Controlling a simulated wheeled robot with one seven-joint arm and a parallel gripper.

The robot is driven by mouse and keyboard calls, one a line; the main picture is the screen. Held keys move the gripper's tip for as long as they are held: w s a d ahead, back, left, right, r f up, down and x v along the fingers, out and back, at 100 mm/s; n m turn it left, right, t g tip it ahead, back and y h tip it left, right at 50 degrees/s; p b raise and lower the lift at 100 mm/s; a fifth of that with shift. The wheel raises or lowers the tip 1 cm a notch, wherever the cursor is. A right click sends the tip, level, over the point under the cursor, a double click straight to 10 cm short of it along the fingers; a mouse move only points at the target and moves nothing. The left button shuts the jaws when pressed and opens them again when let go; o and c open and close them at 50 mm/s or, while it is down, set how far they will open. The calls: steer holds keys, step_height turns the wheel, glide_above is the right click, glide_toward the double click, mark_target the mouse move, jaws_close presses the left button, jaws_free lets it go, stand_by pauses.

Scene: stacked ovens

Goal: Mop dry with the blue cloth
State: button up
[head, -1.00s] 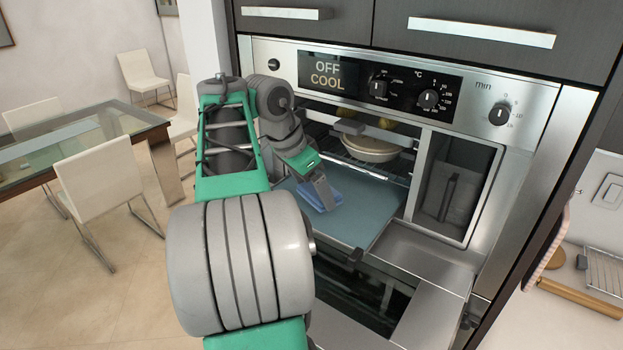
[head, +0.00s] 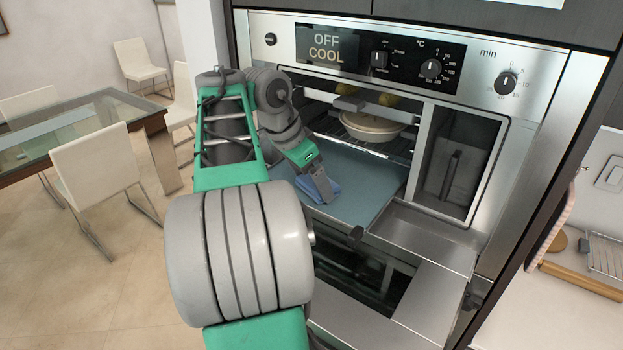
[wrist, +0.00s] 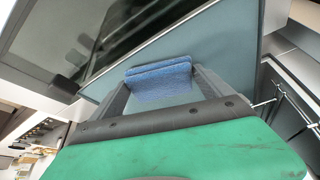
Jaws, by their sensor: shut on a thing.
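The blue cloth (head: 316,188) is folded into a small pad. My gripper (head: 322,186) is shut on it, pointing down over the lowered glass oven door (head: 345,182). In the wrist view the cloth (wrist: 158,76) sits between the two fingertips, against or just above the blue-grey door glass (wrist: 220,45). I cannot tell whether it presses on the glass. No wet patch can be made out on the door.
The oven cavity behind the door holds a pale round dish (head: 371,126) on a wire rack (head: 370,145). A steel-framed compartment (head: 455,165) stands to the right. A lower oven (head: 375,275) lies open below. The display reads OFF COOL. A glass table (head: 85,125) stands at left.

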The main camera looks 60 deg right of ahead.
steer(key=shift+f+b, duration=0.45)
steer(key=shift+f, duration=0.2)
stand_by(1.2)
step_height(320, 180, up, 5)
steer(key=p, duration=0.4)
steer(key=shift+r+p, duration=0.15)
steer(key=shift+p, duration=0.15)
steer(key=shift+r, duration=0.95)
